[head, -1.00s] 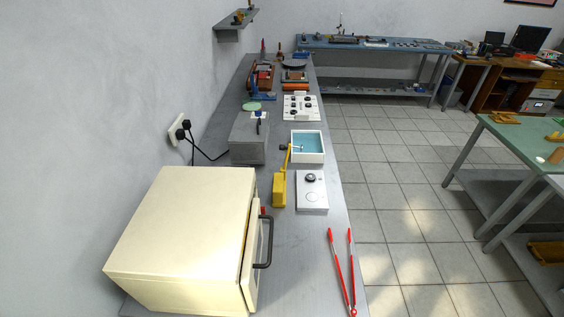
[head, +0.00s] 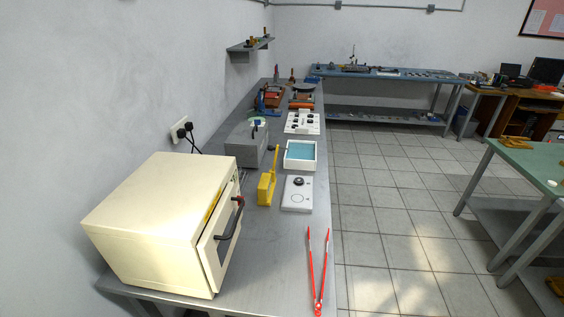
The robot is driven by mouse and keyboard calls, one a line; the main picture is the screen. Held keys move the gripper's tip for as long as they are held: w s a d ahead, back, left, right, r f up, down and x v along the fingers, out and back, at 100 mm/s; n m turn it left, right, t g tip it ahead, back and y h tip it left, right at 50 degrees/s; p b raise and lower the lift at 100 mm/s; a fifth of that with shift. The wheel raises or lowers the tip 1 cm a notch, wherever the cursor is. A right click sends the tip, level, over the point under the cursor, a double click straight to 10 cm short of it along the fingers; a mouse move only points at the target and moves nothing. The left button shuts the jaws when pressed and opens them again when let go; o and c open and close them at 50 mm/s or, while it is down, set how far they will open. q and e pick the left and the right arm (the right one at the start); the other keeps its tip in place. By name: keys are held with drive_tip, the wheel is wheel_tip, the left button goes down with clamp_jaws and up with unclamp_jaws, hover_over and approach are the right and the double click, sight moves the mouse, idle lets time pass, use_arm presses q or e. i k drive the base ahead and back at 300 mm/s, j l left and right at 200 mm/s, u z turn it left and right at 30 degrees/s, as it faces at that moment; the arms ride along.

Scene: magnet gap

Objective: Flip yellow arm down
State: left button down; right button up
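The yellow arm (head: 275,163) stands nearly upright on a yellow block-shaped base (head: 266,189) on the grey bench. Its tip is dark. The base sits between the cream oven-like box and a white plate with a dark knob (head: 298,181). A white tray with a blue inside (head: 300,164) is just behind and to the right of the arm. A thin silvery piece (head: 243,175) shows left of the base; I cannot tell what it belongs to. Neither of my grippers is in view.
The cream box (head: 160,212) fills the near left of the bench; its dark-handled door looks slightly ajar. Red tongs (head: 318,270) lie at the bench's near right edge. A grey box (head: 246,143) stands behind the yellow base. Tiled floor (head: 385,220) to the right is open.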

sight(270, 148)
drive_tip(key=i+l+u, duration=0.1)
drive_tip(key=l+u, duration=0.25)
drive_tip(key=l, duration=1.5)
drive_tip(key=i+l, duration=0.3)
drive_tip(key=l, duration=0.15)
drive_tip(key=i+l+u, duration=0.15)
drive_tip(key=i+l, duration=0.15)
drive_tip(key=l, duration=0.1)
